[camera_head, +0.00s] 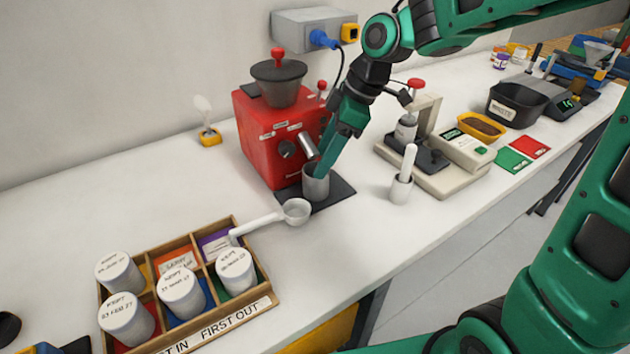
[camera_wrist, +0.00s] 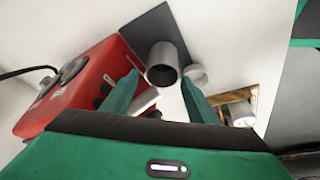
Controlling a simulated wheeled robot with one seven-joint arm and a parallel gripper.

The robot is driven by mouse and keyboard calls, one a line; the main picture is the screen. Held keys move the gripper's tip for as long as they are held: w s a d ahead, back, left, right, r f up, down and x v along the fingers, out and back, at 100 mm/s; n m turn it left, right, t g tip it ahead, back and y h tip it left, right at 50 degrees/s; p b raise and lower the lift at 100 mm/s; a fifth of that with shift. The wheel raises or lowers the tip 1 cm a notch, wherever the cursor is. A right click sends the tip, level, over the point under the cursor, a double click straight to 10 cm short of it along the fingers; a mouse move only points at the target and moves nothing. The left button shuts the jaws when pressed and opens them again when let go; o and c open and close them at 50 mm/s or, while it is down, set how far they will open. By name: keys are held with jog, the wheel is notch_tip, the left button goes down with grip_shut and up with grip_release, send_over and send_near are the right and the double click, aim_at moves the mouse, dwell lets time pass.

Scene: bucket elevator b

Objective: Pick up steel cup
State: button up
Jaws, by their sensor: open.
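The steel cup (camera_head: 315,184) stands upright on a dark mat (camera_head: 333,196) at the front of the red grinder (camera_head: 262,135). My gripper (camera_head: 322,172) reaches down at the cup from above and behind, overlapping its rim in the head view. In the wrist view the cup (camera_wrist: 163,64) shows its open mouth between the two green fingers of my gripper (camera_wrist: 160,88), which are spread apart. The cup's inside looks dark. I cannot tell whether a finger touches the cup.
The grinder's metal spout (camera_head: 307,144) is close beside my fingers. A white scoop (camera_head: 294,211) lies near the cup, partly over the wooden tray (camera_head: 268,297) of labelled jars. A white holder (camera_head: 401,189) with a handle stands to the right.

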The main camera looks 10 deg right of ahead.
aim_at(316, 182)
jog(key=shift+x, duration=3.05)
jog(key=shift+s+d+f, duration=0.1)
jog(key=shift+s+d, duration=0.05)
jog(key=shift+d, duration=0.05)
jog(key=c, duration=1.3)
